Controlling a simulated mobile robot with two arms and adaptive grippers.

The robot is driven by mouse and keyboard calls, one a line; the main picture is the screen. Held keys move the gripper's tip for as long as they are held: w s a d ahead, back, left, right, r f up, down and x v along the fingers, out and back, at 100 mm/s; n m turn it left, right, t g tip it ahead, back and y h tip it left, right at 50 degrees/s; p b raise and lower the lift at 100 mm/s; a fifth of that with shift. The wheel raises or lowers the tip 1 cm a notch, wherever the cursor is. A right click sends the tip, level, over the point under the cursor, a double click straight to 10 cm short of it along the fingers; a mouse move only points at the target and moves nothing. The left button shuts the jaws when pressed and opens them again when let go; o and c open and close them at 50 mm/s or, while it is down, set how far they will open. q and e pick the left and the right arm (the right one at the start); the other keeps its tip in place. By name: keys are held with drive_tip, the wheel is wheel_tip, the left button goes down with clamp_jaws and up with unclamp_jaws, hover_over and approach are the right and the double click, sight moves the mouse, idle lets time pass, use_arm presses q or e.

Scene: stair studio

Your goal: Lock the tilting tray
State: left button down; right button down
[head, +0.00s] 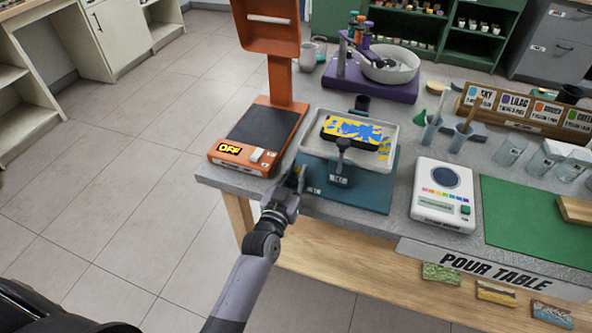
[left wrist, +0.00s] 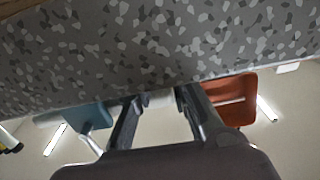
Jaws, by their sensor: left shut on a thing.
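The tilting tray (head: 388,164) is a pale shallow tray on a teal base (head: 365,193) at the table's front left. A dark slab with yellow and blue paint (head: 357,132) lies on it, and a dark lever (head: 341,160) stands at its front. My left gripper (head: 298,183) is at the left front corner of the teal base, by the table edge. In the left wrist view its fingers (left wrist: 160,98) close on a small pale handle (left wrist: 158,99); its full shape is hidden. The teal part (left wrist: 75,118) shows to the left there. My right gripper is out of view.
An orange stand with an OFF label (head: 232,150) is close on the left. A white scale (head: 443,195) and green mat (head: 530,220) are to the right. A purple stand with a bowl (head: 370,90) is behind. The speckled tabletop edge (left wrist: 150,45) is near the gripper.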

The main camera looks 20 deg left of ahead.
use_arm(q)
drive_tip(key=c, duration=1.6)
unclamp_jaws()
drive_tip(key=shift+o, duration=0.2)
drive_tip(key=s, duration=1.2)
drive_tip(key=shift+a, duration=0.15)
drive_tip(key=s+d+f+m+g, duration=0.1)
drive_tip(key=s+f+g, duration=0.25)
drive_tip(key=f, duration=0.75)
drive_tip(key=s+f+g+h, duration=0.1)
drive_tip(key=s+f+g, duration=0.3)
drive_tip(key=f, duration=0.8)
drive_tip(key=s+d+f+m+g, duration=0.1)
drive_tip(key=s+f+g, duration=0.1)
drive_tip(key=s+f, duration=0.65)
drive_tip(key=s+a+f+g, duration=0.3)
drive_tip(key=s+f, duration=0.5)
drive_tip(key=s, duration=0.3)
drive_tip(key=s+a+f+g+y, duration=0.1)
drive_tip(key=s+a+f+g, duration=0.3)
drive_tip(key=s+f, duration=0.5)
drive_tip(key=s, duration=0.2)
drive_tip(key=shift+s+a+f, duration=0.3)
drive_tip(key=shift+s+a, duration=0.05)
drive_tip(key=shift+s, duration=0.05)
